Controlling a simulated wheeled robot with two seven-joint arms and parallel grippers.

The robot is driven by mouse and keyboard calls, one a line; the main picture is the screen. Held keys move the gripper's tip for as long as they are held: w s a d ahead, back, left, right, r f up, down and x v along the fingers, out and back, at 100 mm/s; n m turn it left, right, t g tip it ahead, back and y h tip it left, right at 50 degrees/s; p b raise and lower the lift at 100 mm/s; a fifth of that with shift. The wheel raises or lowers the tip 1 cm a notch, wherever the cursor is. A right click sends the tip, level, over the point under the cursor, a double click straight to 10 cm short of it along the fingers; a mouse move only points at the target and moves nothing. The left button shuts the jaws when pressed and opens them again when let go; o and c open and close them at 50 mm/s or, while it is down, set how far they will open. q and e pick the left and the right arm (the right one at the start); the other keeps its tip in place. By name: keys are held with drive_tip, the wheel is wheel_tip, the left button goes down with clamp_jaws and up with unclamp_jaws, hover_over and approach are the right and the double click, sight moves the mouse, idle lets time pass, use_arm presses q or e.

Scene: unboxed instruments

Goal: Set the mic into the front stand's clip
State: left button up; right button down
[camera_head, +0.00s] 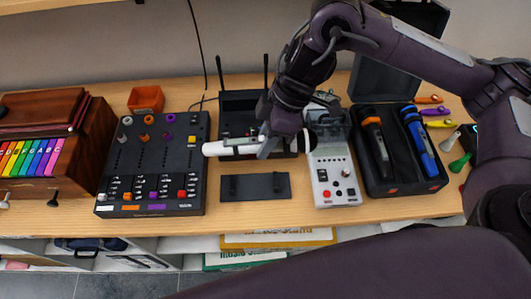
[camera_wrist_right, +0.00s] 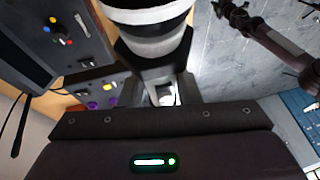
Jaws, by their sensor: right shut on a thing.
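The mic (camera_head: 228,147) is white with a small display and lies nearly level above the table. Its far right end shows dark beside the gripper. My right gripper (camera_head: 267,146) is shut around its body. In the right wrist view the mic (camera_wrist_right: 150,40) shows close up as a white and black banded body at the fingers (camera_wrist_right: 164,92).
A black mixer (camera_head: 152,165) lies left of the mic, a flat black plate (camera_head: 255,187) below it, a light-grey device (camera_head: 333,170) to its right. A black case (camera_head: 402,185) holds two more mics. An antenna box (camera_head: 238,105) stands behind. The wooden table's front edge (camera_head: 225,222) is near.

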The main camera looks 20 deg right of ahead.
sight(261, 138)
drive_tip(key=shift+r, duration=1.75)
drive_tip(key=w+d+f+m+t+h+b, duration=0.2)
drive_tip(key=d+f+m+t+b, duration=0.3)
drive_tip(key=m, duration=0.8)
drive_tip(key=shift+w+d+f+m+h, duration=0.3)
drive_tip(key=shift+w+d+m+h, duration=0.1)
drive_tip(key=shift+d, duration=0.4)
drive_tip(key=w+f, duration=0.2)
drive_tip(key=w, duration=0.2)
drive_tip(key=s+a+r+n+g+y+p, duration=0.1)
drive_tip(key=s+a+r+n, duration=0.1)
drive_tip(key=n, duration=0.2)
drive_tip(key=s+a+r+n+g+y+p, duration=0.1)
drive_tip(key=s+a+r+n+g+p, duration=0.1)
drive_tip(key=r+n, duration=0.1)
drive_tip(key=s+a+r+n+g+p, duration=0.1)
drive_tip(key=s+a+r+n+p, duration=0.1)
drive_tip(key=n, duration=0.4)
drive_tip(key=shift+s+a+r+g+y, duration=0.2)
drive_tip(key=shift+g+y, duration=0.1)
drive_tip(key=shift+y, duration=0.1)
drive_tip(key=shift+s+a+r+n, duration=0.15)
drive_tip(key=shift+n, duration=0.25)
